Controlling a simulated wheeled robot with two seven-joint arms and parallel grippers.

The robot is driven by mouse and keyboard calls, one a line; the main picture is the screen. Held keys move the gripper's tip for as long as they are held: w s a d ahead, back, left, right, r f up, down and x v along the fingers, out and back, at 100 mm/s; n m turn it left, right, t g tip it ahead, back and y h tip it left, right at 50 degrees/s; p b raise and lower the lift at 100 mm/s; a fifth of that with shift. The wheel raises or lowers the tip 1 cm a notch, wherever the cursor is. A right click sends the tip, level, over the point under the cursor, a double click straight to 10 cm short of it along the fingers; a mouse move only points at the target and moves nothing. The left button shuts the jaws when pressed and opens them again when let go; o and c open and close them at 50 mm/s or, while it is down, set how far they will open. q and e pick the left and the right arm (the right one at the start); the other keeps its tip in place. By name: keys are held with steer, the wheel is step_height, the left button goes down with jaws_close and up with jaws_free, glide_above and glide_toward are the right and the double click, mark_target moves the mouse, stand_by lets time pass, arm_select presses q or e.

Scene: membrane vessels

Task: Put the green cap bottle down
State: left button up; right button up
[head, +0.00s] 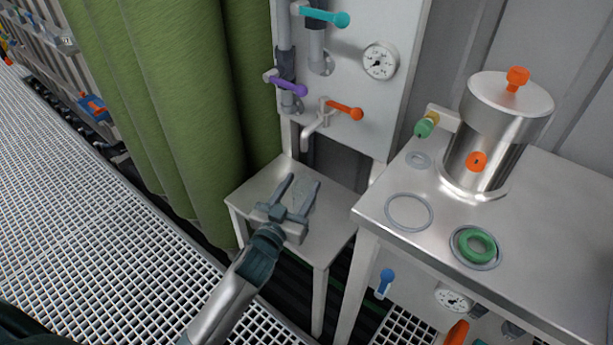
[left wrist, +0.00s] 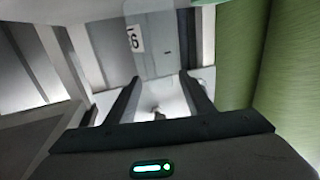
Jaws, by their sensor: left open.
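My left gripper (head: 301,183) is open above the small metal side table (head: 258,192), below the taps. In the left wrist view its two fingers (left wrist: 160,90) stand apart, with a bright surface and a small dark shape between them that I cannot identify. A faint, greyish rounded patch shows by the fingers in the head view; I cannot tell whether it is a clear bottle or a mark on the table. No bottle with a green cap is clearly seen. My right gripper is not in view.
Right of the side table stands a higher metal bench (head: 560,215) with a steel vessel (head: 490,140), a green fitting (head: 424,126), a green ring (head: 477,246) and an empty round recess (head: 408,211). A tap with an orange handle (head: 345,109) overhangs the side table. Green curtains (head: 165,90) hang left.

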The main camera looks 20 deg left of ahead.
arm_select(q)
steer(key=s, duration=0.6)
steer(key=shift+a, duration=0.3)
